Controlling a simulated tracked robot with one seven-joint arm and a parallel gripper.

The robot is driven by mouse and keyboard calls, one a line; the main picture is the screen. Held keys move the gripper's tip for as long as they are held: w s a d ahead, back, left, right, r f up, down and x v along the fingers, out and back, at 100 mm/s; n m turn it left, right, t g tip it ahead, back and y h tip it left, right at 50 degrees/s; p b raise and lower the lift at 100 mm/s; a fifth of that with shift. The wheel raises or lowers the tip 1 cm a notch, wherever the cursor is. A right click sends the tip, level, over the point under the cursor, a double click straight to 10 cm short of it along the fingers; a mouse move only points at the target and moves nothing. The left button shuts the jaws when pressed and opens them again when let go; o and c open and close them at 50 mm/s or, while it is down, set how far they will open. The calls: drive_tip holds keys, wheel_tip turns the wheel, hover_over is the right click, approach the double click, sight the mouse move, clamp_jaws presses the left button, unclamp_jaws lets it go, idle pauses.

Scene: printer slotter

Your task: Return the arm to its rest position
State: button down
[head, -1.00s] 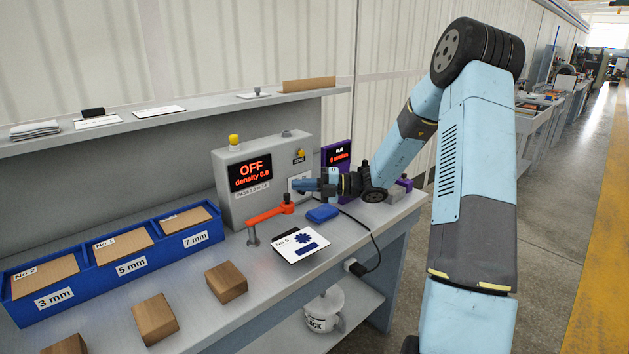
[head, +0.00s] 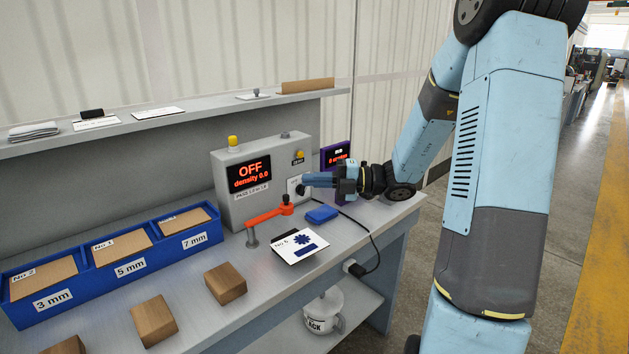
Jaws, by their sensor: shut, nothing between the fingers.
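My gripper (head: 308,181) is shut and empty. Its tips point left, close to the front of the grey control box (head: 222,165), near the black knob on its right side; I cannot tell whether they touch it. My arm reaches in from the right, with its elbow raised high at the upper right and partly out of the picture. The box's display (head: 250,174) reads OFF and density 0.0.
Below the gripper are an orange lever (head: 268,215), a blue block (head: 322,214) and a printed card (head: 299,246). A blue bin tray (head: 113,271) and wooden blocks (head: 225,284) stand left. A purple display (head: 333,158) is behind the gripper. Floor is open at right.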

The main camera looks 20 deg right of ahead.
drive_tip(key=s+a+r+n+g+h, duration=0.1)
drive_tip(key=s+a+n+g+h, duration=0.15)
drive_tip(key=s+n+h, duration=0.45)
drive_tip(key=s+a+n+g+h, duration=0.2)
drive_tip(key=s+n+g, duration=0.1)
drive_tip(key=s+n, duration=0.8)
drive_tip(key=s+d+r+n+t+h, duration=0.3)
drive_tip(key=d+n+h, duration=0.1)
drive_tip(key=n, duration=0.6)
drive_tip(key=s+d+r+n+t+h, duration=0.3)
drive_tip(key=s+d+r+n+h, duration=0.1)
drive_tip(key=n, duration=0.7)
drive_tip(key=shift+d, duration=0.65)
drive_tip(key=c, duration=1.8)
unclamp_jaws()
